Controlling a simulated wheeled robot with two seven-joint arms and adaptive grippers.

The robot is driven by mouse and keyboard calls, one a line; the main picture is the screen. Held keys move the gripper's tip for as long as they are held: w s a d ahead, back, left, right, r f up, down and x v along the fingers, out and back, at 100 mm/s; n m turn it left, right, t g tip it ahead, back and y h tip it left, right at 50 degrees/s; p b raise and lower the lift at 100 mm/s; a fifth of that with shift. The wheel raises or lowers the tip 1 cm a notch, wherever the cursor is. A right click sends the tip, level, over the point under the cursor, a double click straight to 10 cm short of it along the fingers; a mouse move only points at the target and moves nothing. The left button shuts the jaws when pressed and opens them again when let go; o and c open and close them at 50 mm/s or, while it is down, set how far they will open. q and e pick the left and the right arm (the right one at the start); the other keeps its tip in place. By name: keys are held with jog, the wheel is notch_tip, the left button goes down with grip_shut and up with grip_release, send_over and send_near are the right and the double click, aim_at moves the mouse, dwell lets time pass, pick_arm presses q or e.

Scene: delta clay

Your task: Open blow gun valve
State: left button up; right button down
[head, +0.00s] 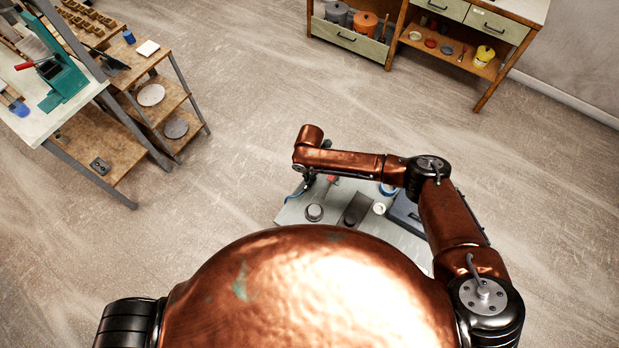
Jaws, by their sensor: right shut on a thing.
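My right arm bends over a small grey bench, and its copper wrist hangs above the bench's left far corner. My right gripper (307,178) points down there, small and dark. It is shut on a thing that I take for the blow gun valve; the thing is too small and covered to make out. A thin blue hose (291,194) curves just left of the gripper. A small red part (332,179) shows just right of it, under the forearm; I cannot tell what it belongs to. My left gripper is out of view.
A workbench with shelves (95,150) stands left, a drawer cabinet (349,38) at the back. Floor between is clear.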

jog(key=shift+a, duration=0.1)
dwell(0.5)
jog(key=c, duration=2.1)
grip_release()
jog(key=shift+r, duration=0.1)
notch_tip(320, 180, up, 12)
